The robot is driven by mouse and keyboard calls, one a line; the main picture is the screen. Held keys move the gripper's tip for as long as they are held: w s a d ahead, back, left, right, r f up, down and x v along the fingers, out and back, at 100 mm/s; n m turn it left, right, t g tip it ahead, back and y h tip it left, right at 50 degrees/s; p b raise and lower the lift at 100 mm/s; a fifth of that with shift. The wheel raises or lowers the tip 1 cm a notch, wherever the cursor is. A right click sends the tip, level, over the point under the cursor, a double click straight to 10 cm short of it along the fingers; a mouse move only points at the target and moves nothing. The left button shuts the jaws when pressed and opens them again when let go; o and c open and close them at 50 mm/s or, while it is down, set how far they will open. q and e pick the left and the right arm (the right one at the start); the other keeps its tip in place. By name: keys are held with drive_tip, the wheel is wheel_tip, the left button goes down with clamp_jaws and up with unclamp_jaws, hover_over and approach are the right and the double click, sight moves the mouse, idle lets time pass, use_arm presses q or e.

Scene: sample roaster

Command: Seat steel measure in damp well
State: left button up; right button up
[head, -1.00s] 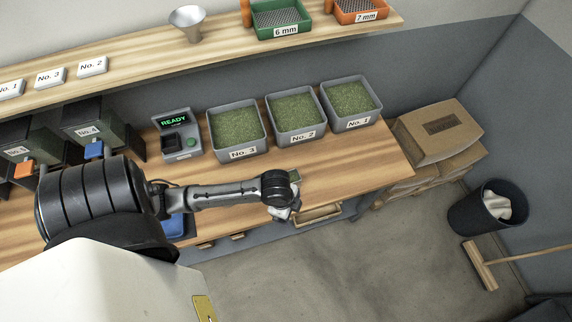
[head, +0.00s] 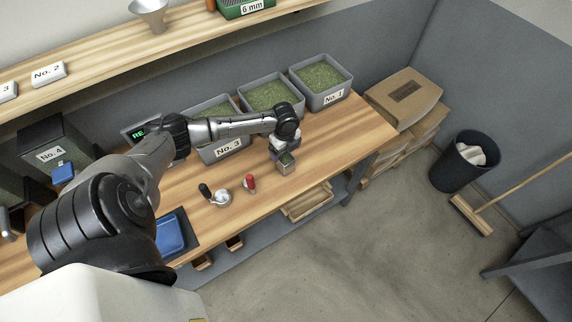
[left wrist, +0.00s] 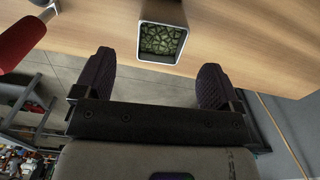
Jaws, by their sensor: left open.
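The steel measure (head: 286,168) is a small square metal cup filled with green beans. It stands upright on the wooden bench in front of the No. 2 bin. In the left wrist view the measure (left wrist: 160,13) shows at the top centre, ahead of the fingers. My right gripper is not in view.
Bins of green beans (head: 333,98) line the back of the bench. A red-handled tool (head: 250,183) and a black-handled one (head: 206,192) lie left of the measure. A blue tray (head: 170,233) is at the front left. The bench's right end is clear.

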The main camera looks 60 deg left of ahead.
use_arm(q)
hover_over(286, 161)
drive_tip(key=s+d, duration=0.2)
drive_tip(key=d, duration=0.1)
drive_tip(key=shift+w+a+f, duration=0.1)
drive_tip(key=shift+f, duration=1.8)
drive_tip(key=shift+w+a+f, duration=0.1)
drive_tip(key=shift+f, duration=1.8)
drive_tip(key=c, duration=1)
